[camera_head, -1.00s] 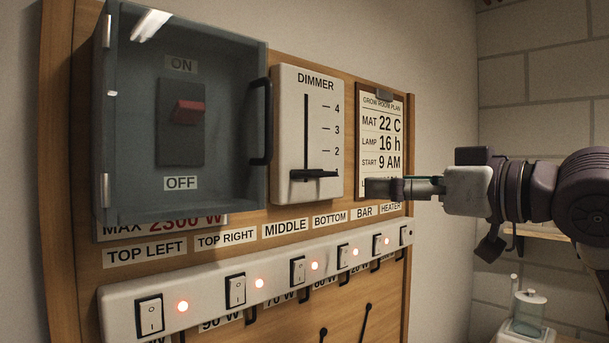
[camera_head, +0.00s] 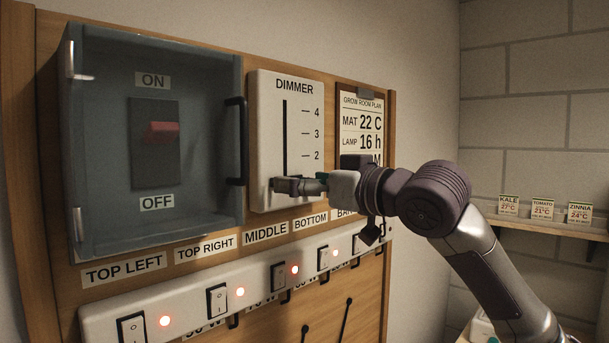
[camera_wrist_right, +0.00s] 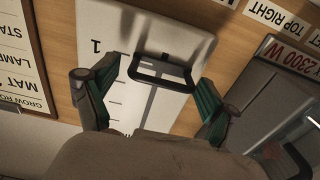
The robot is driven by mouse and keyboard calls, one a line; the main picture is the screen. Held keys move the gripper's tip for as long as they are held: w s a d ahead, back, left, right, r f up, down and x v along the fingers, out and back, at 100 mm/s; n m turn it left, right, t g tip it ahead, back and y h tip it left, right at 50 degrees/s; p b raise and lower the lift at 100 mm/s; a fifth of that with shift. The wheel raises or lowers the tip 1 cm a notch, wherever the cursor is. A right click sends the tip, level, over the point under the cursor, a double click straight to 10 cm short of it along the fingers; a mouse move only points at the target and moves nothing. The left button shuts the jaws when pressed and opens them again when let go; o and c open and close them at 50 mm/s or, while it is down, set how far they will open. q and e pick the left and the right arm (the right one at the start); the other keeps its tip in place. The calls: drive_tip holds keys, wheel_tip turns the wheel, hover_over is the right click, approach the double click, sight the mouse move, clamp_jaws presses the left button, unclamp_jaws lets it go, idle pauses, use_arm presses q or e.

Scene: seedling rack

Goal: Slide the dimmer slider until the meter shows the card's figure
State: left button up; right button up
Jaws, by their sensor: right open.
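The dimmer (camera_head: 261,120) is a white panel with a vertical slot and a scale; 2, 3 and 4 show in the head view. Its slider handle (camera_wrist_right: 160,82), a black bar loop, sits low in the slot, near the 1 in the right wrist view. My right gripper (camera_head: 286,186) is in front of it, covering most of it in the head view. In the wrist view its open fingers (camera_wrist_right: 155,76) are on either side of the handle. The card (camera_head: 362,123) reads MAT 22 C and LAMP 16 h; my gripper hides its lower lines. No meter shows. My left gripper is out of view.
A clear-covered ON/OFF switch box (camera_head: 215,140) with a black handle (camera_head: 237,140) stands left of the dimmer. Below runs a white switch strip (camera_head: 190,308) with several lit red lamps. A shelf (camera_head: 550,229) with seed cards is on the right wall.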

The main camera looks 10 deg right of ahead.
drive_tip(key=shift+w+a, duration=0.1)
drive_tip(key=c, duration=1.5)
wheel_tip(320, 180, up, 4)
drive_tip(key=p, duration=0.3)
drive_tip(key=shift+r+p, duration=0.15)
drive_tip(key=shift+p, duration=0.2)
drive_tip(key=o, duration=1.4)
drive_tip(key=shift+o, duration=0.5)
drive_tip(key=shift+f, duration=0.2)
